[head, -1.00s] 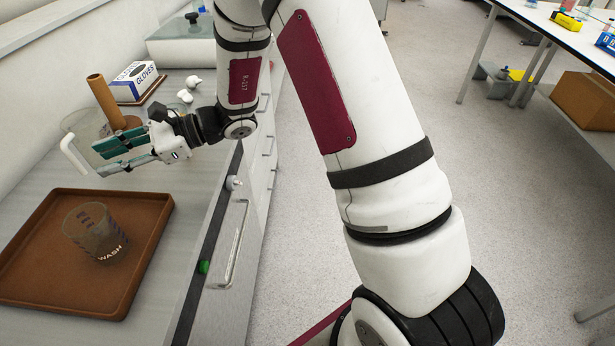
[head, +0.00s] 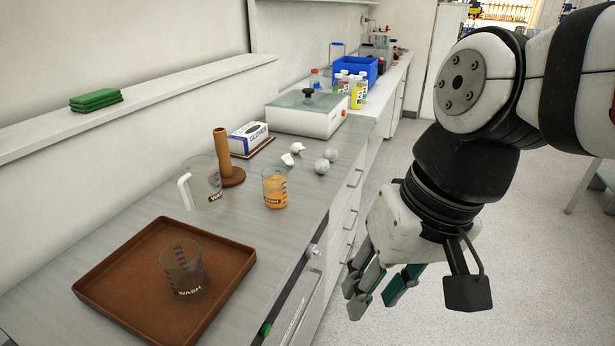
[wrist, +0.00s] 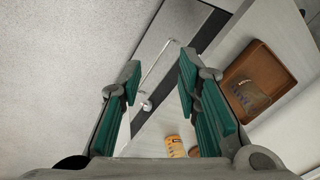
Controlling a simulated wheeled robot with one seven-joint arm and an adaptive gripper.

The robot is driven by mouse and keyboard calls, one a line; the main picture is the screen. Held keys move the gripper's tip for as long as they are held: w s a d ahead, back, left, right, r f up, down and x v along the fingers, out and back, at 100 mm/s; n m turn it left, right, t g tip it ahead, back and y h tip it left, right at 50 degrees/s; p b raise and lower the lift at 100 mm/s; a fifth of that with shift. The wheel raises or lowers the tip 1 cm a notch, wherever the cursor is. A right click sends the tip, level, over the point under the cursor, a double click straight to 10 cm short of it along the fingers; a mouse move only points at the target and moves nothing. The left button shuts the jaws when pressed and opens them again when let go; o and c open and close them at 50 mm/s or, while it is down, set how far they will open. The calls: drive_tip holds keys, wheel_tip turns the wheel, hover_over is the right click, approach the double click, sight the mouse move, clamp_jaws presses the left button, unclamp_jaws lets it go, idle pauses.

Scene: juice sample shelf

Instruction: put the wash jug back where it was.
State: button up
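The clear jug with a white handle (head: 205,185) stands upright on the counter, left of the brown post; its dark label is hard to read. A clear beaker marked WASH (head: 183,270) stands in the brown tray (head: 112,262) and also shows in the wrist view (wrist: 250,95). My gripper (head: 378,290) is off the counter's front edge, to the right of the jug and tray and touching neither. In the wrist view its green-padded fingers (wrist: 157,80) are spread apart with nothing between them.
A beaker of orange liquid (head: 275,190) stands right of the brown post (head: 222,150). White round pieces (head: 322,166) and a glove box (head: 248,138) lie beyond. A drawer handle (head: 303,300) juts from the counter front. The floor (head: 355,225) near my gripper is clear.

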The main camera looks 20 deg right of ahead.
drive_tip(key=d, duration=0.1)
drive_tip(key=s+d+t+h, duration=0.1)
drive_tip(key=d+n+h, duration=0.1)
drive_tip(key=d, duration=0.1)
drive_tip(key=shift+s+d+r+t, duration=0.1)
drive_tip(key=shift+s+r+t, duration=0.15)
drive_tip(key=shift+s+t, duration=0.05)
drive_tip(key=shift+t, duration=0.5)
wheel_tip(320, 180, up, 5)
drive_tip(key=p, duration=0.4)
drive_tip(key=shift+s+r, duration=0.1)
drive_tip(key=shift+r, duration=0.05)
